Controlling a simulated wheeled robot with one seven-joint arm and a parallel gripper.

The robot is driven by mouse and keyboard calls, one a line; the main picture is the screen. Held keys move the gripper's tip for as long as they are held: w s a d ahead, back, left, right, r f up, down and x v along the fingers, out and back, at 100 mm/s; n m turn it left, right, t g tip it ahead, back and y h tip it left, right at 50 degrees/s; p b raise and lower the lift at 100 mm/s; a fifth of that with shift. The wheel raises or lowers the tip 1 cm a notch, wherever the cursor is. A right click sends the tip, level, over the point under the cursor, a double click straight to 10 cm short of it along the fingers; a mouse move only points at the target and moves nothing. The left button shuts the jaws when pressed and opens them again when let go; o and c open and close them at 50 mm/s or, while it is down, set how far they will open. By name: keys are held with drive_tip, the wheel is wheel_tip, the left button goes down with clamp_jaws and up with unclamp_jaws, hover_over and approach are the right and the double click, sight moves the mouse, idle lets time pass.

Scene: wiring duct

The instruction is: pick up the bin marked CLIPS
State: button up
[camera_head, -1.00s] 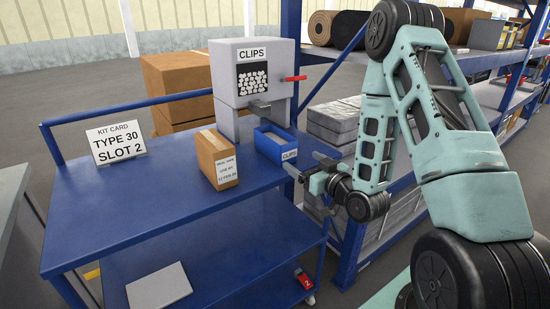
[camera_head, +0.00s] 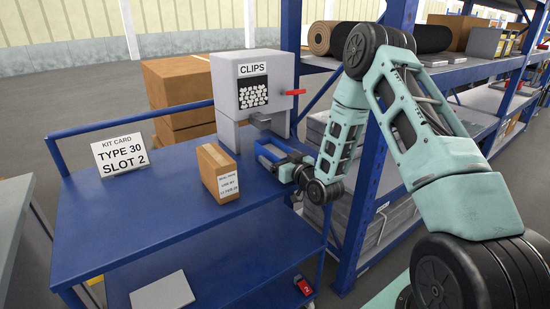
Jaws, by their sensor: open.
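The blue CLIPS bin (camera_head: 268,153) stands on the blue cart top at its right edge, below the spout of the grey CLIPS dispenser (camera_head: 253,98). My gripper (camera_head: 279,165) is at the front of the bin, with its fingers open and pointing left toward it. The gripper hides most of the bin's front and its label. I cannot tell whether the fingers touch the bin or stand on both sides of its wall.
A brown carton (camera_head: 217,174) with a white label stands left of the bin. A kit card (camera_head: 120,156) reads TYPE 30 SLOT 2.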

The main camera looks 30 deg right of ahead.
drive_tip(key=c, duration=1.2)
drive_tip(key=shift+c, duration=0.2)
